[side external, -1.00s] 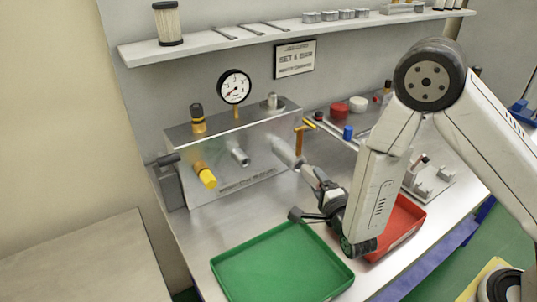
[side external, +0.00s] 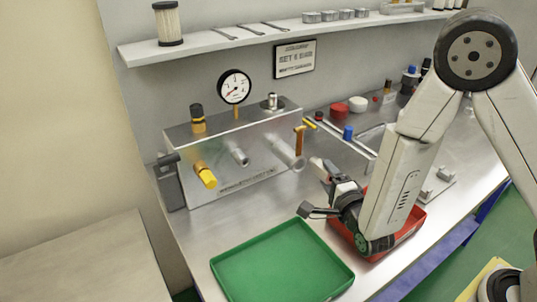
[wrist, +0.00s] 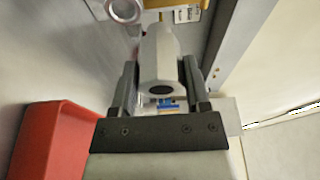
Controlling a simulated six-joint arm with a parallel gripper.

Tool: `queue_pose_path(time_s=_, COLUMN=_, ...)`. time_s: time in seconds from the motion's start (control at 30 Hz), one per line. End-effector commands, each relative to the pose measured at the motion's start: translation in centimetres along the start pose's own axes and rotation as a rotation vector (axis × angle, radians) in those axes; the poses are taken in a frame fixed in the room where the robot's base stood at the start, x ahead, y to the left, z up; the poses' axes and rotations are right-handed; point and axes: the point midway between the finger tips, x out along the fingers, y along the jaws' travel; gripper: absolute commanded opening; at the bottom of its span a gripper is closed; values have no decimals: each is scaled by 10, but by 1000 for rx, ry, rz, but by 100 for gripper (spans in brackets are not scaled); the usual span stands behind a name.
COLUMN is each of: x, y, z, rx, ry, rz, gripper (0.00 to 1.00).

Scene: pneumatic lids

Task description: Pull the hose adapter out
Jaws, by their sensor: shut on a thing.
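The hose adapter (side external: 317,164) is a pale grey, tapered piece. In the wrist view the adapter (wrist: 160,55) sits between the two dark fingers, its dark round end towards the camera. My gripper (side external: 331,178) is shut on it, and it also shows in the wrist view (wrist: 160,82). The adapter is held in the air, with a gap to the grey tubular port (side external: 289,153) on the front right of the metal manifold box (side external: 235,184). The open ring of the port (wrist: 123,9) shows at the top of the wrist view.
A green tray (side external: 226,267) lies at the front, empty. A red tray (side external: 405,226) is partly behind my arm. A yellow fitting (side external: 205,176) and a grey nozzle (side external: 239,156) stick out of the box.

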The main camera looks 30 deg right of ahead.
Motion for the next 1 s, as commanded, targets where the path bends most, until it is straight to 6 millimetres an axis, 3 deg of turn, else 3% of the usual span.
queue_pose_path(time_s=0.6, x=-16, y=-26, z=-4, rx=1, ry=0, rz=-2, gripper=0)
queue_pose_path(time_s=1.0, x=-19, y=-30, z=-5, rx=0, ry=0, rz=-1, gripper=0)
